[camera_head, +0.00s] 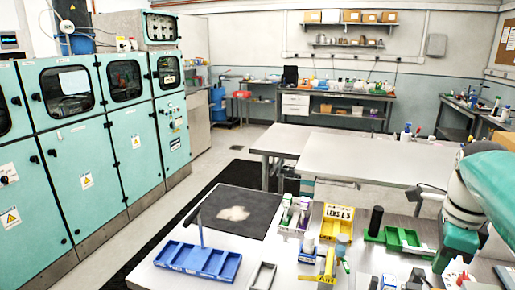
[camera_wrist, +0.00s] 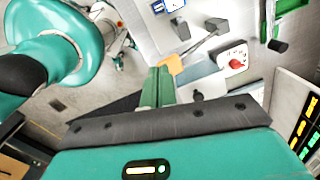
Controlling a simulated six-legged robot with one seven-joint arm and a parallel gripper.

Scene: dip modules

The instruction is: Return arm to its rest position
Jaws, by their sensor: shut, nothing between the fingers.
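My arm comes in from the right edge in the camera_head view, teal and white. My gripper (camera_head: 442,262) points down at the right part of the near metal table. In the camera_wrist view my gripper (camera_wrist: 159,82) shows its green fingers together, with nothing held between them. An orange-yellow flat piece (camera_wrist: 174,64) appears close to the fingertips; whether they touch I cannot tell. A white box with a red knob (camera_wrist: 235,62) lies right of the fingers in that view.
The near table holds a blue tray (camera_head: 180,262), a black mat (camera_head: 220,225), a yellow bin (camera_head: 337,226), a green tray (camera_head: 396,243) and a dark cylinder (camera_head: 375,221). A second metal table (camera_head: 365,160) behind is mostly bare. Teal cabinets (camera_head: 80,160) line the left.

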